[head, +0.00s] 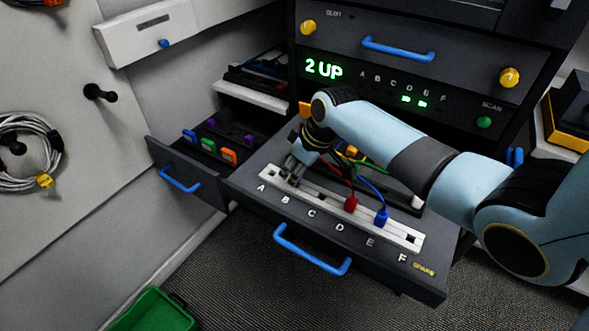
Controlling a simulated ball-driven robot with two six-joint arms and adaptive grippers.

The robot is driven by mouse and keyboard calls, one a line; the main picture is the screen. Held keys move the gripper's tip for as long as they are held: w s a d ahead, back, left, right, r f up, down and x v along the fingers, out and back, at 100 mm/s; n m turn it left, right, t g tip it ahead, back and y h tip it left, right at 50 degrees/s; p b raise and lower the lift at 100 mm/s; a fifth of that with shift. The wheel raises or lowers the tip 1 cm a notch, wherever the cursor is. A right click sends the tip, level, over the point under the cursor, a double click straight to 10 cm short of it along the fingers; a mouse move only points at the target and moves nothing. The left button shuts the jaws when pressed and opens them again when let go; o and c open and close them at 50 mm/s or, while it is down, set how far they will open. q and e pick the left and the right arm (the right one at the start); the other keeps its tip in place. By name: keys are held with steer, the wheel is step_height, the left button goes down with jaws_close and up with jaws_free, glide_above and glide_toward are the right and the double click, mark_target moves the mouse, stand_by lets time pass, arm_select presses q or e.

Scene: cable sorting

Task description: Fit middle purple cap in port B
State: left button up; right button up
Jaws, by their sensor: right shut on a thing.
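The port strip (328,203) is a white bar on the pulled-out drawer, lettered A to F. My right gripper (291,177) points down at the strip's left end, at about port B. It is shut; its fingers hide port B and what they hold, which I take to be the middle purple cap. Whether that cap is seated cannot be seen. Two purple caps lie in the side drawer, a far-left one (212,124) and a right one (248,139), with a gap between them. My left gripper is not in view.
A red plug (350,204) stands at D and a blue plug (382,217) at E, with cables behind. Blue, green and orange caps (228,156) lie in the side drawer (205,182). The panel display (324,69) reads "2 UP". A green bin (152,311) stands on the floor.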

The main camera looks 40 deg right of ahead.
steer(key=shift+f, duration=0.35)
stand_by(0.4)
steer(key=o, duration=1.4)
step_height(320, 180, up, 7)
steer(key=p, duration=0.7)
stand_by(0.3)
